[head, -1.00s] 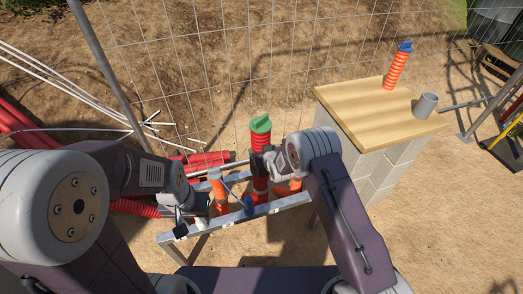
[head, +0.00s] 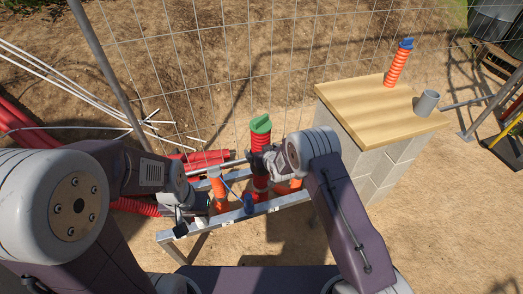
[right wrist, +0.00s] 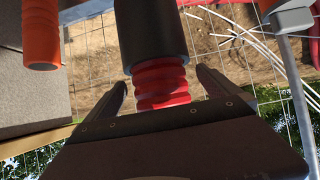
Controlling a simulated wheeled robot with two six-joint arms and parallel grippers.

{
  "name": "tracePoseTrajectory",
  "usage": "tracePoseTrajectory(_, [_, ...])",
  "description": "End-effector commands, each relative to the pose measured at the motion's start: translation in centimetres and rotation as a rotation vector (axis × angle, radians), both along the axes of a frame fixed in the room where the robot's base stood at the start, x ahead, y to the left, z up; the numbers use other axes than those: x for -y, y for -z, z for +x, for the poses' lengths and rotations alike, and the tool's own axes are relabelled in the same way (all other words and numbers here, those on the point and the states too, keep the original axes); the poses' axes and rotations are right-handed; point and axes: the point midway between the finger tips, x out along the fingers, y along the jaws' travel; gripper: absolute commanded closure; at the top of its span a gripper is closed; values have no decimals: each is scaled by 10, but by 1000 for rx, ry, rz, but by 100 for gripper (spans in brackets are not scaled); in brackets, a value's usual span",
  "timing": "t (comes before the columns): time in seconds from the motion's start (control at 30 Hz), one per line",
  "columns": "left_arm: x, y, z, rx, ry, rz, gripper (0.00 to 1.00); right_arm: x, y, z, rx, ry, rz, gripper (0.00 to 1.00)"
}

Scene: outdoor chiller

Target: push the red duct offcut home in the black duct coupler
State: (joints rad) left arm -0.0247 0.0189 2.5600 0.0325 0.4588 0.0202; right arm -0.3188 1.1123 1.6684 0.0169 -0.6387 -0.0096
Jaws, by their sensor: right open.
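The red duct offcut (head: 260,142) stands upright with a green cap on top in the head view. In the right wrist view the ribbed red offcut (right wrist: 160,82) runs into the mouth of the black duct coupler (right wrist: 150,38). Some red ribs show outside the coupler. My right gripper (right wrist: 160,82) is open, with one finger on each side of the offcut and gaps between. In the head view my right gripper (head: 262,160) covers much of the joint. My left gripper (head: 188,218) is low at the bench's left end; its jaws are unclear.
A block stand with a wooden top (head: 360,105) on the right bears an orange duct and a grey cup. A wire fence stands behind.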

Motion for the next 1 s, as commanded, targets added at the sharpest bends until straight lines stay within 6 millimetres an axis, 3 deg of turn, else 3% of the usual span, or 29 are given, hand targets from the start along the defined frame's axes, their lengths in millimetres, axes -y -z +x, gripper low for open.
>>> tracePoseTrajectory(0.23, [0,-5,0,0,0,0,64,1,-4,-3,-1,0,0,0])
tracePoseTrajectory(0.7, [0,-49,0,0,0,0,64,15,-36,-48,-1,0,0,0])
tracePoseTrajectory(1.0, [0,-52,0,0,0,0,64,18,-38,-56,1,0,0,0])
